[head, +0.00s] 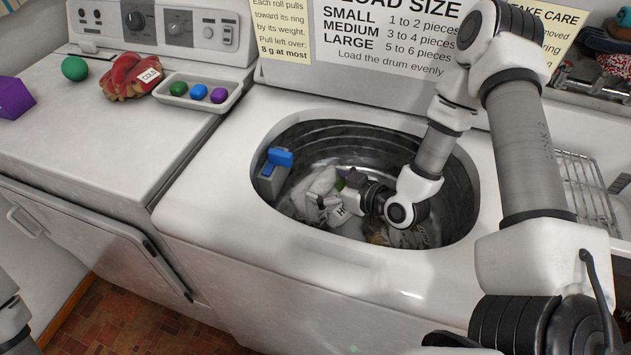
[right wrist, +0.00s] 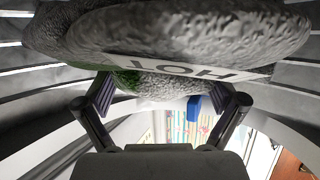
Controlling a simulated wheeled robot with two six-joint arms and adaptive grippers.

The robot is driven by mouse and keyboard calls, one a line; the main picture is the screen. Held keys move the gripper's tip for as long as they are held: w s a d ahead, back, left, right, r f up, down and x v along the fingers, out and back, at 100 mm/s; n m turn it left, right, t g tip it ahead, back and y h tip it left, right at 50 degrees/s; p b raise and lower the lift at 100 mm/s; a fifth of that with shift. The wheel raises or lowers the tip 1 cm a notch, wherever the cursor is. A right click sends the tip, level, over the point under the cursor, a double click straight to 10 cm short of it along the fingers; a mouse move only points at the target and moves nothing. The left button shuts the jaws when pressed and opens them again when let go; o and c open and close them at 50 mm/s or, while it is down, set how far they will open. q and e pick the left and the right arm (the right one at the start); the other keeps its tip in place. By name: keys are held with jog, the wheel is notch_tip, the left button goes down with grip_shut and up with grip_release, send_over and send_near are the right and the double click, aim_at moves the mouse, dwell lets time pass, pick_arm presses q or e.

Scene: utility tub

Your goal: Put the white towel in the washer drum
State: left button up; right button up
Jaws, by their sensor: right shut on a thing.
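The washer drum (head: 455,205) is open at the top, in the middle of the head view. My right gripper (head: 352,194) is down inside it, shut on the white towel (head: 322,183), which looks bunched up. In the right wrist view the towel (right wrist: 180,35) fills the top, with a white label reading HOT across it. The two fingers (right wrist: 165,98) stand on either side of its lower part. My arm and the gripper body hide some of the drum's floor. Only a piece of my left arm shows at the lower left edge of the head view.
A blue-topped grey fitting (head: 280,157) sits at the drum's left wall. On the left machine are a tray (head: 200,92) of coloured balls, a red bundle labelled COLD (head: 130,77), a green ball (head: 74,68) and a purple block (head: 14,98). A wire rack (head: 583,190) stands right.

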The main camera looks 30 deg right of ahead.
jog(key=x, duration=0.3)
jog(key=shift+w+a+r, duration=0.1)
jog(key=shift+w+r, duration=0.1)
jog(key=shift+w, duration=0.1)
jog(key=shift+f, duration=0.3)
jog(key=shift+f+b, duration=0.55)
jog(key=o, duration=1)
jog(key=shift+r, duration=0.1)
